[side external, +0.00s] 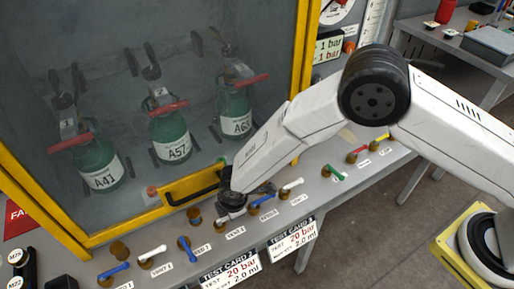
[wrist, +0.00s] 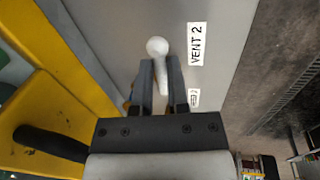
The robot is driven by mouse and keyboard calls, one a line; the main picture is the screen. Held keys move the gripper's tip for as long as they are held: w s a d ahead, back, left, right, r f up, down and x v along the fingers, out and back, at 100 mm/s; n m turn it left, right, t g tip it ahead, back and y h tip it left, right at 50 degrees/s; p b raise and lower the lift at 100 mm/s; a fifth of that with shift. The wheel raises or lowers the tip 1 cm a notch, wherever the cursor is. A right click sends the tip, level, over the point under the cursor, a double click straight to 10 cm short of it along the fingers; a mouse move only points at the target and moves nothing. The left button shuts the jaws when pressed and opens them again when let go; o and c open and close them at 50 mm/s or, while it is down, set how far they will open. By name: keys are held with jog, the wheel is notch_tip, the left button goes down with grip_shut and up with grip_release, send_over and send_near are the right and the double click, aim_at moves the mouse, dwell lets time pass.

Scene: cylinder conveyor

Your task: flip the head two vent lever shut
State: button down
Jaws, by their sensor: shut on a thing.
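The head two vent lever (wrist: 157,47) is white with a rounded end. In the wrist view it lies between my gripper's two fingers, beside the "VENT 2" label (wrist: 197,44). My gripper (wrist: 161,85) is shut on the lever, and its rounded end sticks out past the fingertips. In the side view my gripper (side external: 232,205) is low over the panel edge, in front of the yellow-framed cabinet, and hides most of the lever. The "VENT 2" label (side external: 235,232) shows just below it.
A blue lever (side external: 262,200) and a white lever (side external: 292,184) stand close on the right; another blue lever (side external: 184,249) is on the left. The black door handle (side external: 192,192) is close behind my gripper. Green bottles (side external: 171,139) hang behind the glass.

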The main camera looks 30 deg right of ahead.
jog(key=shift+w+n, duration=0.1)
jog(key=shift+n, duration=0.2)
jog(key=c, duration=0.6)
grip_release()
jog(key=shift+s+r, duration=0.25)
jog(key=shift+r, duration=1.05)
jog(key=shift+s+r, duration=0.25)
jog(key=shift+r, duration=1)
jog(key=shift+s+r, duration=0.25)
jog(key=shift+r, duration=1.05)
